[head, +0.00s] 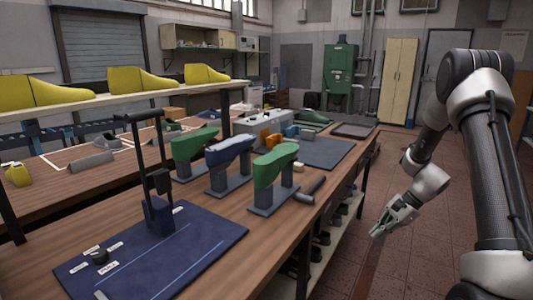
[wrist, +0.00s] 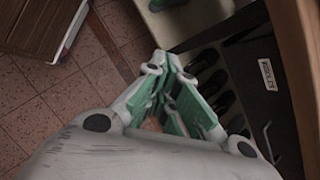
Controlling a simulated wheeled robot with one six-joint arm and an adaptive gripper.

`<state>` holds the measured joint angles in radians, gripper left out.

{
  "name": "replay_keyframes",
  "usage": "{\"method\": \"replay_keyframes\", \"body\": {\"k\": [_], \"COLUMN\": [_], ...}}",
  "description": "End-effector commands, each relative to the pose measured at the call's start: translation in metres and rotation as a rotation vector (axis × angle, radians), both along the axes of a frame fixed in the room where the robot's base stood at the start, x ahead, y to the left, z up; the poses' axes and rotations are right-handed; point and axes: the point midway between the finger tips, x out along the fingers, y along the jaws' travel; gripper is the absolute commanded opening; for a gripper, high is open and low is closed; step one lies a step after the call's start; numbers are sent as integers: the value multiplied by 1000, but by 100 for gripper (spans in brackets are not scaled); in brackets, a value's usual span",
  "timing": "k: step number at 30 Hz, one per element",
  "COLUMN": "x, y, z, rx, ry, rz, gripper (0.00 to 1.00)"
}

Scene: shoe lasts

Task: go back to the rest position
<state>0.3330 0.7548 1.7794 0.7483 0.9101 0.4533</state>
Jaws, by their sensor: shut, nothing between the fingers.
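My gripper (head: 378,232) is at the right of the bench in the head view, over the aisle floor and below the level of the bench top. Its fingers are shut and hold nothing. In the wrist view my gripper (wrist: 172,100) shows grey links and green finger pads, with the tiled floor and the shelf under the bench behind it. Two green shoe lasts (head: 274,164) and a blue shoe last (head: 229,150) stand on grey stands on the bench, apart from my gripper.
The wooden bench (head: 255,235) carries a blue mat (head: 205,247) with a dark upright stand (head: 157,205). A lower shelf (head: 338,232) with dark shoes lies close to my gripper. A labelled dark bin (wrist: 265,85) shows in the wrist view. The tiled floor (head: 405,265) is clear.

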Motion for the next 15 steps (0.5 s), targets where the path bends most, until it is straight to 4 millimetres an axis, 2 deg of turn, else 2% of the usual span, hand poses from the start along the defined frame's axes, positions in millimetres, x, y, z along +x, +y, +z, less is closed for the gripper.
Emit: {"method": "replay_keyframes", "body": {"k": [9, 15], "x": [-107, -182], "y": [3, 3], "z": [120, 190], "rx": [-199, -353], "ry": [-151, -253], "rz": [574, 906], "gripper": [0, 0]}}
